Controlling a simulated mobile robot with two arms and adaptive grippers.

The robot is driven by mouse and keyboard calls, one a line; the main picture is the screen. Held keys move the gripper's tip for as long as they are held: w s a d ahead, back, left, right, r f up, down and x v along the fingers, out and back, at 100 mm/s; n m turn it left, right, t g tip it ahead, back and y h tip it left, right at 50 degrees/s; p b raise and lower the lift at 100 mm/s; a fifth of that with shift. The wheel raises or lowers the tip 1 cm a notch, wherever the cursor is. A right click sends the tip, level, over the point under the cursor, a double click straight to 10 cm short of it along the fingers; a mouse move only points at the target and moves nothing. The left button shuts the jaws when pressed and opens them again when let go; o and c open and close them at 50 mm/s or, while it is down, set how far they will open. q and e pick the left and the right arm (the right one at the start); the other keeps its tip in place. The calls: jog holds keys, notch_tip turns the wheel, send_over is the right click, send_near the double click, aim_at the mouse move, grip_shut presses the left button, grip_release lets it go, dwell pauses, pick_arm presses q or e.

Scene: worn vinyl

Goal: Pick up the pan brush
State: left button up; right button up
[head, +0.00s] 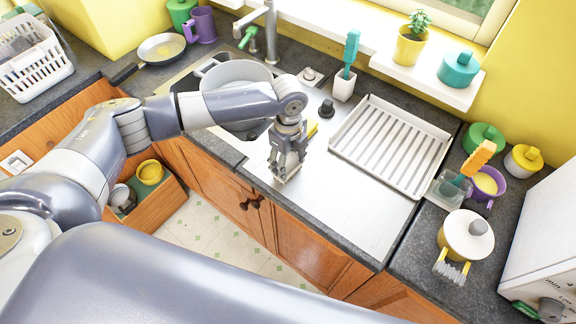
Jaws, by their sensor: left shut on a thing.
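My left gripper (284,168) comes in from the left and points down over the steel sink top, in front of the basin. It is shut on the pan brush, which is mostly hidden by the fingers. Only a small pale end of the brush (281,179) shows below the fingertips, at or just above the steel. I cannot tell whether it touches the surface. A small yellow piece (311,129) shows right behind the gripper; I cannot tell if it belongs to the brush. My right gripper is not in view.
A pot (235,72) sits at the sink, partly behind my arm. A ribbed drying tray (392,145) lies to the right. A white holder (344,86) with a teal brush (350,52) stands behind. The steel right of the gripper (350,215) is clear.

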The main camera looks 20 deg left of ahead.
aim_at(289, 161)
pick_arm(q)
jog(key=shift+r+b, duration=0.45)
jog(key=shift+r, duration=0.05)
jog(key=shift+s+d+r+b, duration=0.15)
jog(key=shift+r+b, duration=0.2)
jog(key=shift+r, duration=0.2)
jog(key=shift+s+r+b, duration=0.1)
jog(key=shift+r+b, duration=0.25)
jog(key=shift+r, duration=0.2)
jog(key=s+d+r+b, duration=0.1)
jog(key=s+d+b, duration=0.1)
jog(key=s+d, duration=0.2)
jog(key=s+d+b, duration=0.2)
jog(key=s+d, duration=0.2)
jog(key=s, duration=0.5)
jog(key=shift+r, duration=0.4)
